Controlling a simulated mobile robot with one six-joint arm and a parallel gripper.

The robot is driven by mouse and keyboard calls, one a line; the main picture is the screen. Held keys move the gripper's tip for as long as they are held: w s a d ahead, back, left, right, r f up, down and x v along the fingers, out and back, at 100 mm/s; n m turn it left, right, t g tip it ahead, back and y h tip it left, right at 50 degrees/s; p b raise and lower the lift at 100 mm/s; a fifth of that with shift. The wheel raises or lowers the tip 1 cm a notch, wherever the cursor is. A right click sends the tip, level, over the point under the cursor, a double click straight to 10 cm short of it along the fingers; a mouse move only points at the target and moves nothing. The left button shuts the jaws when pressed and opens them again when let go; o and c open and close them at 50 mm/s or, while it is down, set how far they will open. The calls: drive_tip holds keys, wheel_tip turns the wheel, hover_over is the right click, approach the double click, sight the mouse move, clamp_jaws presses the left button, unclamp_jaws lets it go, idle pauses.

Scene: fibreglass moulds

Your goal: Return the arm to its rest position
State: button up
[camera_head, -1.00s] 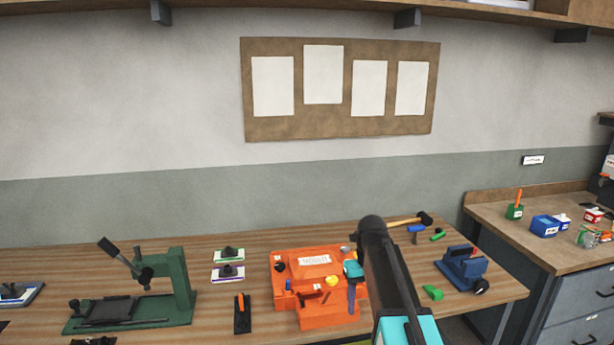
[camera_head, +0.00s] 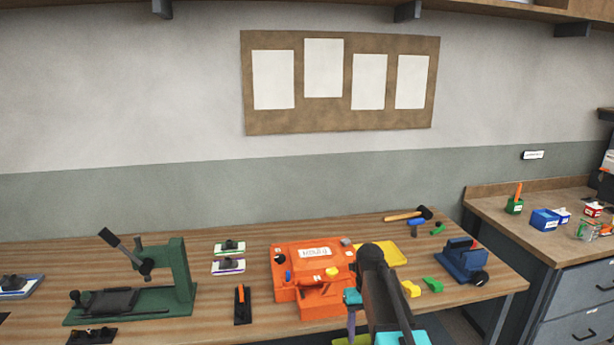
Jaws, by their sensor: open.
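My arm stands in front of the bench at centre right, with a dark upper link that ends in a rounded joint. A teal wrist part shows at its left, with a bluish piece of my gripper (camera_head: 351,320) below it. The gripper is small and partly hidden by my arm, and its fingertips are hard to make out. It is open, and I see nothing held in it. It shows at the front right edge of the orange mould (camera_head: 293,258), in front of the bench's near side. I cannot tell whether there is a gap between them.
The wooden bench (camera_head: 222,302) holds a green press (camera_head: 180,272), a blue vise-like tool (camera_head: 462,262), a yellow tray (camera_head: 396,247), yellow and green blocks (camera_head: 432,285) and a mallet (camera_head: 408,215). A side counter (camera_head: 490,197) stands at right.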

drive_tip(key=s+f+n+g+b, duration=0.2)
drive_tip(key=s+f, duration=0.7)
drive_tip(key=f, duration=0.4)
drive_tip(key=s+f+n+g+b, duration=0.2)
drive_tip(key=s+f, duration=0.6)
drive_tip(key=f, duration=0.6)
drive_tip(key=s+f+n+b, duration=0.2)
drive_tip(key=s+f+n, duration=0.6)
drive_tip(key=s+n, duration=0.3)
drive_tip(key=s+f+n+b, duration=0.1)
drive_tip(key=s+f+n, duration=0.8)
drive_tip(key=n, duration=0.9)
drive_tip(key=shift+s+d+n+b, duration=0.15)
drive_tip(key=shift+s+n+b, duration=0.25)
drive_tip(key=shift+s, duration=0.55)
drive_tip(key=shift+r, duration=0.1)
